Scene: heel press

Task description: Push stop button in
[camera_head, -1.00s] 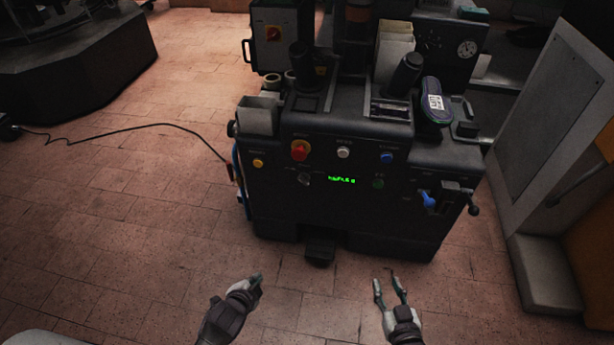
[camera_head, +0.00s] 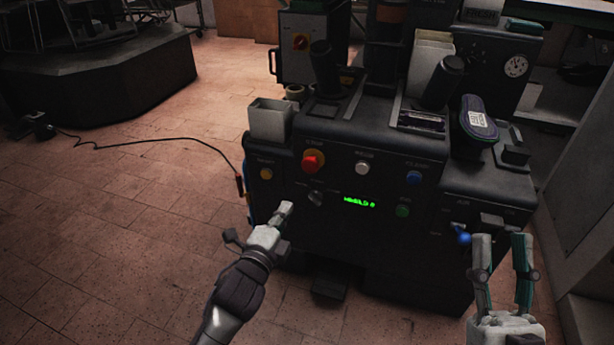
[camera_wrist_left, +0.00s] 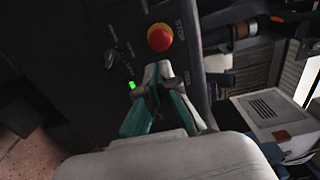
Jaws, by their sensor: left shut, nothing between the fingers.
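The stop button (camera_head: 313,161) is a red mushroom knob on a yellow collar, on the front panel of the dark heel press (camera_head: 350,230). It also shows in the left wrist view (camera_wrist_left: 159,38), beyond my fingertips. My left gripper (camera_head: 286,210) is shut and empty, in front of the panel, below and a little left of the button and apart from it. It also shows in the left wrist view (camera_wrist_left: 156,70). My right gripper (camera_head: 503,238) is open and empty, in front of the panel's right side near a blue lever (camera_head: 463,237).
The panel also carries a yellow button (camera_head: 266,174), a white button (camera_head: 362,168), a blue button (camera_head: 414,178), a green button (camera_head: 403,211), a black knob (camera_head: 316,196) and a green display (camera_head: 360,202). A shoe (camera_head: 478,124) sits on top. A cable (camera_head: 150,140) lies on the floor at left.

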